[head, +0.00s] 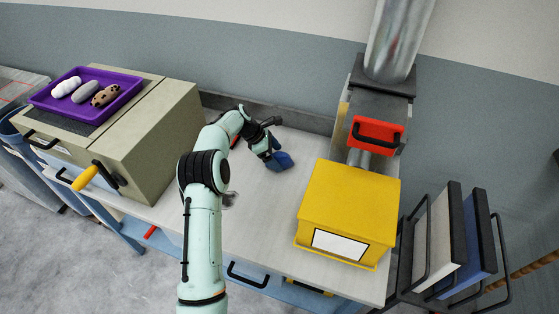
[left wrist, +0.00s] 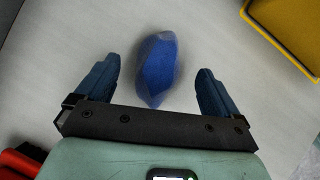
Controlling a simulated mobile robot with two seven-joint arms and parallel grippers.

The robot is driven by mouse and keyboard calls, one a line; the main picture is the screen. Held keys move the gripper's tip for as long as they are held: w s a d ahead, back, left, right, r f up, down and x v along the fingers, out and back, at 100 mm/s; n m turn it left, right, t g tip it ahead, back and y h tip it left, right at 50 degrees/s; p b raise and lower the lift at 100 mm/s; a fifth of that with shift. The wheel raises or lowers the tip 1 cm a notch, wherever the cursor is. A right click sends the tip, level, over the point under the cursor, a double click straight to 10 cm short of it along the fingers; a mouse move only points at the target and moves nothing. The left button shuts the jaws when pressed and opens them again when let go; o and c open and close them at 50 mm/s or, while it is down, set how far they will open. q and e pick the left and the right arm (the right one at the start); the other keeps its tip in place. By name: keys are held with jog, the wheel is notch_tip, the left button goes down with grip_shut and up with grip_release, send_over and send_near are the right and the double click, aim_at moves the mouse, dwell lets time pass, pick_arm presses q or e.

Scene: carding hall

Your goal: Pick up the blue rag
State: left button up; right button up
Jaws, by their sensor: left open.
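The blue rag (head: 280,161) is a small crumpled bundle on the pale tabletop, left of the yellow box. In the left wrist view the rag (left wrist: 157,69) lies just ahead of and between the two fingertips. My left gripper (head: 270,157) is right at the rag in the head view, and its fingers partly hide there. In the left wrist view my left gripper (left wrist: 152,80) is open, with clear space between each finger and the rag. My right gripper is not in view.
A yellow box (head: 345,208) with a white label stands right of the rag. A metal duct (head: 398,40) and a red handle (head: 376,133) are behind it. A beige machine (head: 150,140) with a purple tray (head: 119,100) stands left. The tabletop (head: 250,215) is clear in front.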

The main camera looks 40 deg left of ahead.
pick_arm(q)
jog(key=x, duration=0.3)
jog(key=shift+w+a, duration=0.1)
jog(key=shift+w, duration=0.1)
jog(key=shift+s+r, duration=0.1)
jog(key=shift+r, duration=0.05)
jog(key=c, duration=1.1)
jog(key=shift+c, duration=0.2)
jog(key=shift+r, duration=0.15)
notch_tip(320, 180, up, 15)
jog(key=p, duration=0.2)
notch_tip(320, 180, up, 5)
send_over(280, 153)
jog(key=shift+s, duration=0.15)
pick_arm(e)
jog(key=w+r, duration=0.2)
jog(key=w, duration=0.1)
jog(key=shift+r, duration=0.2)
